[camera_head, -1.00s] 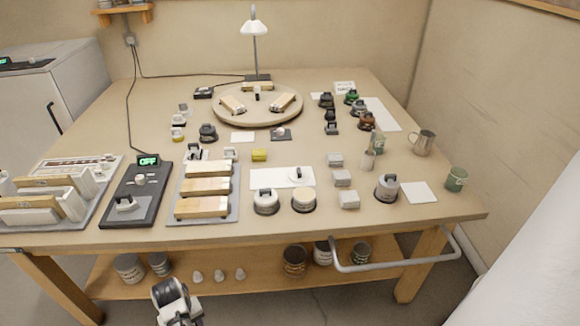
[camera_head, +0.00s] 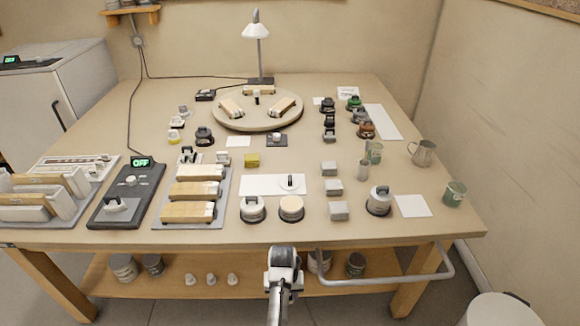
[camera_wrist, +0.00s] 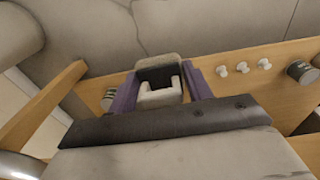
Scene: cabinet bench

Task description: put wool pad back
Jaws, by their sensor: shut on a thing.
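My gripper (camera_head: 284,278) is in front of the bench's near edge, left of the metal rail. It is shut on a small block-like thing, which shows in the wrist view as a pad (camera_wrist: 156,61) with a pale rim, a dark inside and a white handle-like part. The purple fingers (camera_wrist: 160,92) stand on either side of it. This looks like the wool pad, but I cannot be sure. Round pads with dark bases, one grey-topped (camera_head: 252,207) and one cream-topped (camera_head: 291,207), stand near the front of the bench.
A white mat (camera_head: 262,185) lies behind the round pads. Grey blocks (camera_head: 338,211) stand to their right, and a tray of wooden-topped blocks (camera_head: 160,222) to their left. The metal rail (camera_head: 400,281) juts from the front edge. Jars stand on the lower shelf (camera_head: 205,290).

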